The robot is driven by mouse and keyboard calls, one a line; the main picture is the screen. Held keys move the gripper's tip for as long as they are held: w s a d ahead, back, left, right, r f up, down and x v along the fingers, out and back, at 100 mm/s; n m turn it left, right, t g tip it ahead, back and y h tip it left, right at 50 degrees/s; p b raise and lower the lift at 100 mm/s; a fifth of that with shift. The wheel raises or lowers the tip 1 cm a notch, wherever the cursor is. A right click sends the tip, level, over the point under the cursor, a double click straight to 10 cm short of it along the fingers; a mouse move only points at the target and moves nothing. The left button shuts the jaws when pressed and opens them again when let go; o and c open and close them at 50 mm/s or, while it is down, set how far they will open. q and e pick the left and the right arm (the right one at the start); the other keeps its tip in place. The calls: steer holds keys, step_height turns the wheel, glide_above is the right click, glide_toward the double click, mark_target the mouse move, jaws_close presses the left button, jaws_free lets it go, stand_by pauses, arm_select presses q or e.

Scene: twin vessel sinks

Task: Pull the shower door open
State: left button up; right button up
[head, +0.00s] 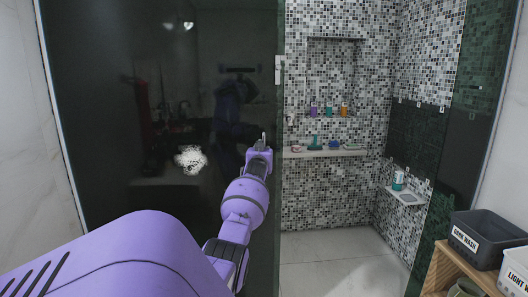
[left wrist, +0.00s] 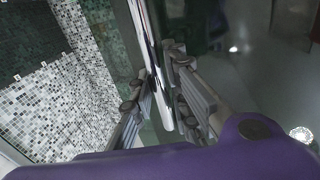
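The shower door is a dark glass panel (head: 110,100) filling the left half of the head view, with its right edge beside the tiled shower. My left gripper (head: 262,143) is in front of the door near that edge. In the left wrist view its two fingers (left wrist: 160,85) lie on either side of a chrome upright bar (left wrist: 153,55), apparently the door's handle. The fingers are close to the bar, but I cannot tell whether both press on it. My right gripper is not in view.
Inside the tiled shower are a niche with bottles (head: 328,110), a ledge (head: 325,153) and a corner shelf (head: 405,196) with a bottle. A wooden stand (head: 450,270) with a dark wash bin (head: 485,237) is at lower right.

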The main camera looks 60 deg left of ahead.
arm_select(q)
steer(key=shift+o, duration=1.2)
steer(key=v, duration=1.2)
